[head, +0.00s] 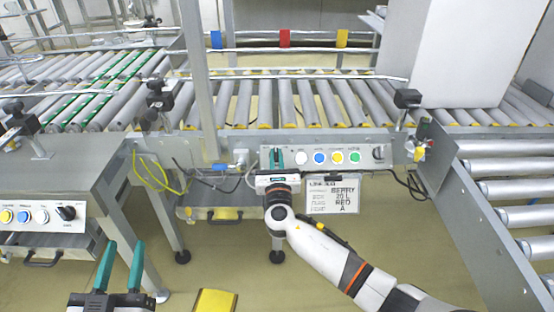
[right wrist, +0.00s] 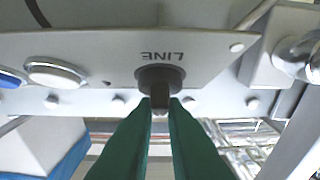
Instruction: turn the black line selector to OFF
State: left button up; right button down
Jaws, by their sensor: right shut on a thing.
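The black line selector (right wrist: 160,80) sits under the word LINE, upside down in the right wrist view, on a pale control panel. My right gripper (right wrist: 160,110) has its green fingers closed on the selector's handle, which lies upright in that view. The selector's setting cannot be read. In the head view my right gripper (head: 277,158) is at the left end of the panel (head: 330,152) and hides the selector. My left gripper (head: 120,268) is open and empty at the lower left, its fingers apart.
Another panel with a black knob (head: 66,213) is at the left. Roller conveyors (head: 300,100) run behind.

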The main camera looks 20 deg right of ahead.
pick_arm(q)
jog(key=shift+r, duration=0.15)
dwell(0.3)
pick_arm(e)
jog(key=c, duration=1.5)
grip_release()
jog(key=shift+s, duration=0.1)
